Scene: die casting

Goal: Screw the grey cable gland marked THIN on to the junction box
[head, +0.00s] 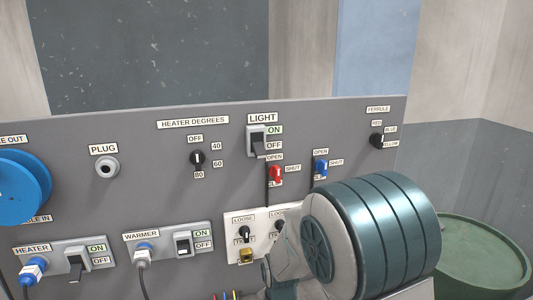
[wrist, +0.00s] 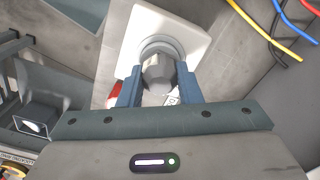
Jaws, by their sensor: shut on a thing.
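In the wrist view, my gripper (wrist: 157,88) is shut on a grey faceted part, the cable gland (wrist: 158,73), with one blue-grey finger on each side. The gland's far end is at a round grey collar (wrist: 160,46) on a white square-faced box (wrist: 193,46), which looks like the junction box. I cannot tell how far the gland is engaged in the collar. A small white tag with dark marks (wrist: 172,101) shows between the fingers, but I cannot read it. In the head view, my own arm covers the lower right, and the gland and gripper are hidden.
Yellow (wrist: 247,28), blue and red wires hang right of the box in the wrist view. A grey panel (head: 330,130) with switches and knobs stands ahead in the head view. A white plate with knobs marked LOOSE (head: 243,219) is left of my arm. A green drum (head: 485,250) stands right.

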